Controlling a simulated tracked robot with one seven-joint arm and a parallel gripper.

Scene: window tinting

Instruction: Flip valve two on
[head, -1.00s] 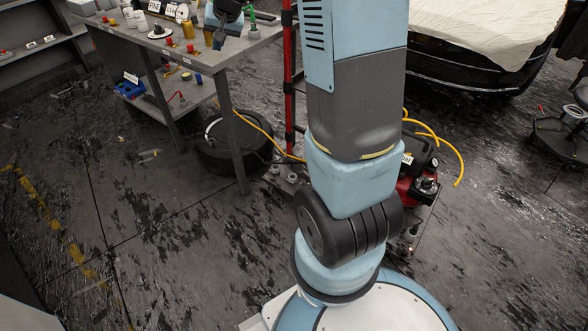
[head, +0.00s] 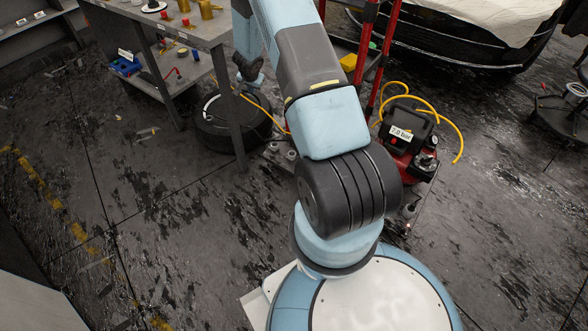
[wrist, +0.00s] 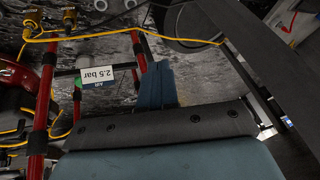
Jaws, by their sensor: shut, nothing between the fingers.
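My gripper (wrist: 153,62) shows in the wrist view as a narrow blue pair of fingers, shut and empty, pointing toward the floor area. In the head view my gripper (head: 252,82) hangs low beside the workbench, small and partly dark. Two brass-yellow fittings with small tags, a left one (wrist: 30,32) and a right one (wrist: 70,16), sit at the top left of the wrist view on a yellow hose; they may be valves. Their tags are too small to read, so I cannot tell which is valve two. My fingers are apart from both.
Red upright posts (wrist: 42,110) stand beside my gripper, with a "2.5 bar" sign (wrist: 97,75) near them. The workbench (head: 205,40) is at the upper left.

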